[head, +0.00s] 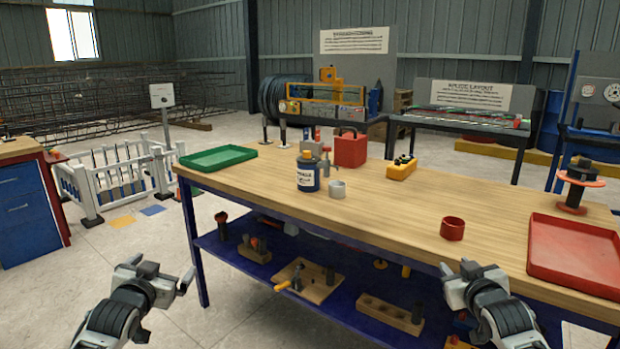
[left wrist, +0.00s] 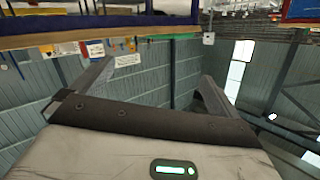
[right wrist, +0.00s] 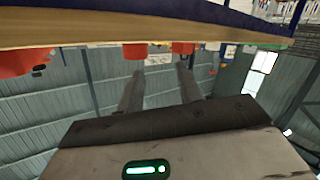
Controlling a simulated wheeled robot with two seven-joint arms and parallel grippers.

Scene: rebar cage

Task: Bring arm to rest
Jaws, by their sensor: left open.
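My left gripper (head: 162,274) is at the lower left of the head view, over the floor in front of the workbench's left end. Its fingers (left wrist: 155,80) stand wide apart in the left wrist view with nothing between them. My right gripper (head: 460,270) is at the bench's front edge, lower right in the head view. Its fingers (right wrist: 158,90) are apart by a narrower gap in the right wrist view, and I see nothing held. Both arms are bent low in front of me.
The wooden workbench (head: 380,215) crosses the view. A blue lower shelf (head: 235,254) holds blocks.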

